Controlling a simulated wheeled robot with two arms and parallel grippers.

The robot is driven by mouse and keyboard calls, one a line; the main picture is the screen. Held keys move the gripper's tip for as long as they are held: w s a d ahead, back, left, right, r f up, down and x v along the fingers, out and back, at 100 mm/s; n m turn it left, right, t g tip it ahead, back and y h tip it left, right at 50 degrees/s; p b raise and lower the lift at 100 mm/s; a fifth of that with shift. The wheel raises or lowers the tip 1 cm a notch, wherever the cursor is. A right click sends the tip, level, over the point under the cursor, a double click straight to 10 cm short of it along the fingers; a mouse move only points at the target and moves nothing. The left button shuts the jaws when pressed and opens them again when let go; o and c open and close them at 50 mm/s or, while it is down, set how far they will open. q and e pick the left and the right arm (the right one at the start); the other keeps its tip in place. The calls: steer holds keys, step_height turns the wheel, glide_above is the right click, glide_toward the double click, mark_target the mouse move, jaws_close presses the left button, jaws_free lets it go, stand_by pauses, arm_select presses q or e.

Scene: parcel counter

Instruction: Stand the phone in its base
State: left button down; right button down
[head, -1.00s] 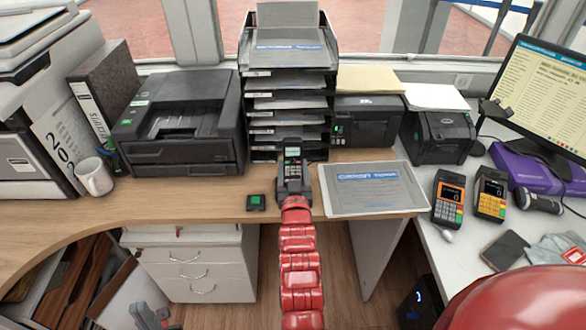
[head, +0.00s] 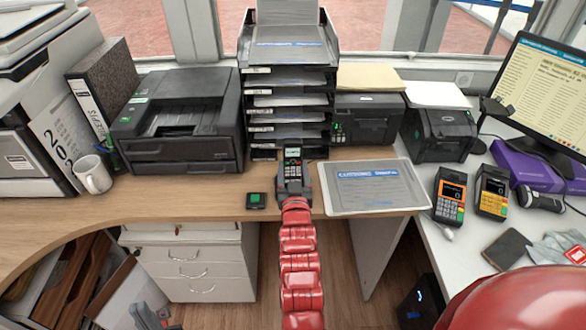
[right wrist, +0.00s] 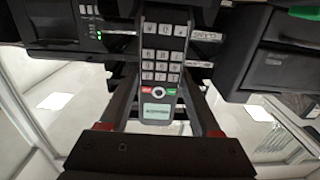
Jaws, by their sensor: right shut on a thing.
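The phone (head: 292,165) is a dark handset with a small lit screen and pale keys. My right gripper (head: 293,188) is shut on it, with a finger on each side, in the middle of the head view. It is held upright or nearly so, in front of the tray stack. In the right wrist view the phone (right wrist: 162,60) shows its keypad and greenish screen. A small black block with a green top (head: 256,201), which looks like the base, sits left of the phone near the counter's front edge. A dark shape (head: 150,316) at the bottom left may be my left gripper; its jaws are unclear.
A black tray stack (head: 290,98) stands behind the phone, with printers (head: 180,125) on both sides. A clear folder of papers (head: 374,187) lies to the right. A mug (head: 93,175) and card terminals (head: 450,195) stand farther out. Bare counter lies left of the black block.

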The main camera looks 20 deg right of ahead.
steer(key=shift+f, duration=0.1)
steer(key=shift+f+b, duration=0.55)
jaws_free()
stand_by(0.4)
steer(key=p+v, duration=0.2)
steer(key=v, duration=1.5)
steer(key=shift+s+a, duration=0.15)
steer(key=shift+s, duration=0.05)
steer(key=shift+r, duration=0.1)
